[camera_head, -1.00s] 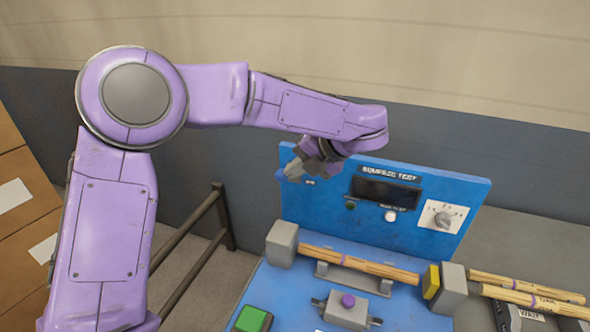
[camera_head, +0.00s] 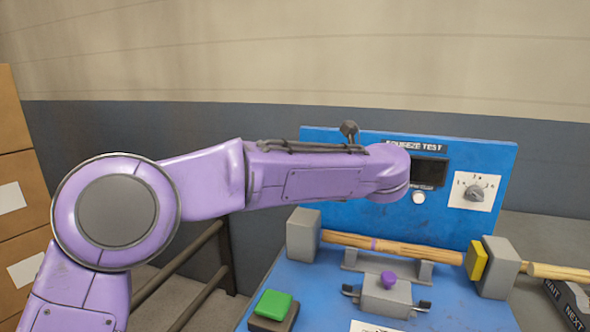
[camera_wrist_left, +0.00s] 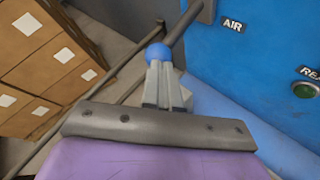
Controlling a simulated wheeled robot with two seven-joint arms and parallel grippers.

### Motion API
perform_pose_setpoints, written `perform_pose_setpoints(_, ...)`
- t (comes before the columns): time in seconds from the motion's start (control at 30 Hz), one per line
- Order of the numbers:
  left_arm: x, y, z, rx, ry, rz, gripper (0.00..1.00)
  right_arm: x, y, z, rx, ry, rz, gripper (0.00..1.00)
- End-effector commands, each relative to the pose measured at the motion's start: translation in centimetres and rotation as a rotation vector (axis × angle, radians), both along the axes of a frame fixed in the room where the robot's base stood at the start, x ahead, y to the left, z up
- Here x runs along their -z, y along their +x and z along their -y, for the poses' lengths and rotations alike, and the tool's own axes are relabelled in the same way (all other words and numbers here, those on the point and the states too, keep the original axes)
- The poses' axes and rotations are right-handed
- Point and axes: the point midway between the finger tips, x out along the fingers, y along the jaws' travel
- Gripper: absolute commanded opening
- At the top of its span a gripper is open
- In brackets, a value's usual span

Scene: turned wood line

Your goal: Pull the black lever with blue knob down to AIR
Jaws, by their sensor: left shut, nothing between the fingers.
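In the left wrist view, the black lever (camera_wrist_left: 182,24) runs from the blue panel's edge at the top down and left to its blue knob (camera_wrist_left: 158,53). The white AIR label (camera_wrist_left: 232,26) is on the panel, to the right of the lever. My left gripper (camera_wrist_left: 165,72) is shut and empty, its fingertips right at the near side of the knob. I cannot tell whether they touch it. In the head view, my purple left arm hides the gripper, the lever and the knob. My right gripper is not in view.
The blue squeeze test panel (camera_head: 340,218) has a dark display and a dial (camera_head: 474,192). Below it, a wooden rod (camera_head: 390,248) lies between grey blocks, near a purple-knobbed clamp (camera_head: 388,292) and a green button (camera_head: 273,304). A dark railing (camera_head: 190,264) and cardboard boxes (camera_head: 18,200) are at left.

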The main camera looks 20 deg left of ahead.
Motion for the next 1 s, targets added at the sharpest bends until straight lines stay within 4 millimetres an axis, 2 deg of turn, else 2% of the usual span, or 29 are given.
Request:
perform_pose_setpoints(0.03,1.7,0.2,0.1,0.003,0.005,0.038,0.00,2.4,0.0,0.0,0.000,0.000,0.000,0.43)
perform_pose_setpoints(0.1,2.1,0.3,0.3,0.007,0.010,0.086,0.00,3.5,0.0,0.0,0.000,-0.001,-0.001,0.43)
perform_pose_setpoints(0.17,0.9,0.4,0.3,0.007,0.010,0.096,0.00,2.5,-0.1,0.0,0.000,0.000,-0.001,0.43)
perform_pose_setpoints(0.4,0.7,0.3,0.3,0.005,0.009,0.090,0.00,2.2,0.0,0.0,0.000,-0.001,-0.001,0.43)
perform_pose_setpoints(0.7,-0.7,0.3,0.2,0.003,0.008,0.089,0.00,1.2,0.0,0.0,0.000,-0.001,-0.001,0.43)
perform_pose_setpoints(1.0,-0.7,0.2,0.2,0.003,0.008,0.089,0.00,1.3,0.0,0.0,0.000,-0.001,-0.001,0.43)
